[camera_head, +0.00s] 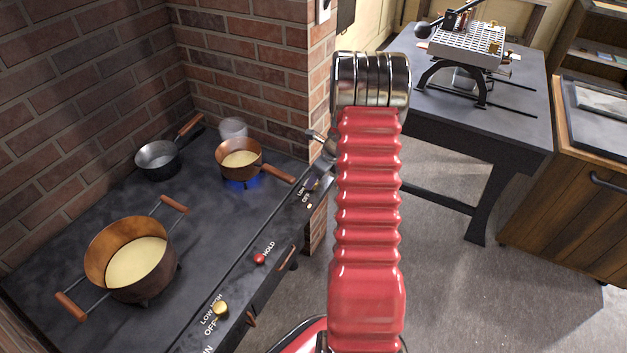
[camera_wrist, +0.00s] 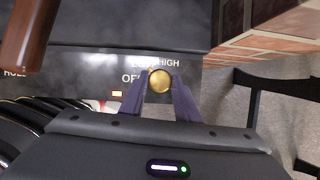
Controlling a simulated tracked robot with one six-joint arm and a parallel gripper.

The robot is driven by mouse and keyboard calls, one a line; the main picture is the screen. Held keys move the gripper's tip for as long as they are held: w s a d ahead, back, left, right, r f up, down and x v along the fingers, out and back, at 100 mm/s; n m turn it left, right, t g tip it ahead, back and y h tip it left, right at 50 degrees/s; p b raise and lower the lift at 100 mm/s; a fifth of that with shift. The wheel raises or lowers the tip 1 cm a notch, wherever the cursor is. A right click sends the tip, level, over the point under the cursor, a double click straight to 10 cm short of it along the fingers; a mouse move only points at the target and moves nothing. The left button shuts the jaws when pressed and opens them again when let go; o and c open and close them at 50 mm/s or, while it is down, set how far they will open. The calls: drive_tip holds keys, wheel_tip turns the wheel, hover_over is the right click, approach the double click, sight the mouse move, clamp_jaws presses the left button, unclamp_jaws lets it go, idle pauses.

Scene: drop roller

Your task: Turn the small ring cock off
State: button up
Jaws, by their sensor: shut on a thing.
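The small ring cock is a round brass knob (camera_wrist: 160,81) on the stove's front strip, in the middle of the wrist view. The lettering beside it reads HIGH and OFF, partly covered. My gripper (camera_wrist: 160,86) has its two purple fingers shut on the knob, one on each side. The knob's pointer cannot be made out. In the head view my gripper (camera_head: 314,184) is small and partly hidden by my red arm. A blue flame (camera_head: 242,182) burns on the small ring under a small copper saucepan (camera_head: 240,160) with pale yellow contents.
The saucepan's wooden handle (camera_head: 277,174) reaches toward the front strip near my gripper; a handle (camera_wrist: 25,35) also shows in the wrist view. A large copper pot (camera_head: 130,268), dark pan (camera_head: 158,159), red HOLD button (camera_head: 259,258) and second brass knob (camera_head: 221,308) are on the stove. Brick walls stand behind.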

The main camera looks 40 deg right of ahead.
drive_tip(key=shift+f+n, duration=0.1)
drive_tip(key=shift+n, duration=0.2)
drive_tip(key=n, duration=0.2)
drive_tip(key=n+y, duration=0.1)
drive_tip(key=n, duration=0.1)
drive_tip(key=shift+d+g+y, duration=0.1)
drive_tip(key=shift+g+y, duration=0.2)
drive_tip(key=shift+g, duration=0.1)
drive_tip(key=n, duration=0.2)
drive_tip(key=n+g+y, duration=0.1)
drive_tip(key=n, duration=0.2)
drive_tip(key=shift+d+g, duration=0.1)
drive_tip(key=shift+g, duration=0.2)
drive_tip(key=shift+f, duration=0.1)
drive_tip(key=o, duration=1)
drive_tip(key=shift+w, duration=0.1)
drive_tip(key=shift+d+r, duration=0.1)
drive_tip(key=shift+r, duration=0.15)
drive_tip(key=shift+d+r, duration=0.1)
drive_tip(key=shift+r, duration=0.15)
drive_tip(key=v, duration=1.3)
drive_tip(key=shift+d+f, duration=0.1)
drive_tip(key=shift+d, duration=0.05)
